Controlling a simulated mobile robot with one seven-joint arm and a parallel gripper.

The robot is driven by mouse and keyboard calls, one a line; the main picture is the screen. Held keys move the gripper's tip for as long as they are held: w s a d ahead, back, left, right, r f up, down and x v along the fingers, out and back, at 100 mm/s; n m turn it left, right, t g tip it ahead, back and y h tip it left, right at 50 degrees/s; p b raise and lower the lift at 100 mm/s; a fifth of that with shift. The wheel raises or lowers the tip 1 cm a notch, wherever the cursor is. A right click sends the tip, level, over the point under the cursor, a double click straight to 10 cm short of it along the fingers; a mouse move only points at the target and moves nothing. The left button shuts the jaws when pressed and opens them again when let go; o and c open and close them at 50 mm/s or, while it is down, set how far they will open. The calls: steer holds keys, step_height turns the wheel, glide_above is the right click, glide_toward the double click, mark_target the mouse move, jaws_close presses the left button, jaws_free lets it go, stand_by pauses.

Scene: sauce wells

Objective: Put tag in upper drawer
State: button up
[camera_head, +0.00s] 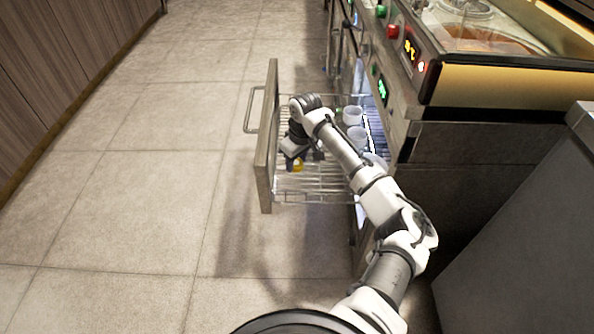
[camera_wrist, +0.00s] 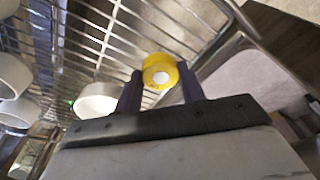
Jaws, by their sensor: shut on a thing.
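The upper drawer (camera_head: 266,140) is pulled out from the counter and has a wire rack base. My gripper (camera_head: 296,160) is inside the open drawer, close behind its front panel. In the wrist view, my gripper (camera_wrist: 161,85) is shut on a yellow, ring-shaped tag (camera_wrist: 155,62) with a pale centre. The tag (camera_head: 298,166) shows as a small yellow spot in the head view, partly hidden by my gripper. The wire rack (camera_wrist: 205,25) fills the view behind the tag. I cannot tell whether the tag touches the rack.
Several white cups stand in the drawer near the counter, including one white cup (camera_head: 353,115) and a white container beside my gripper (camera_wrist: 97,98). The counter (camera_head: 490,90) is on the right. The tiled floor (camera_head: 130,190) left of the drawer is clear.

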mark_target(298, 164)
steer(key=shift+f+b, duration=0.35)
steer(key=shift+f, duration=1.7)
steer(key=shift+f, duration=0.15)
steer(key=o, duration=0.9)
steer(key=shift+o, duration=0.2)
steer(key=r, duration=0.4)
steer(key=s+d+r+p, duration=0.1)
steer(key=r, duration=0.3)
steer(key=r+p, duration=0.1)
steer(key=r, duration=0.3)
steer(key=shift+s+d+r, duration=0.1)
steer(key=shift+s+d, duration=0.05)
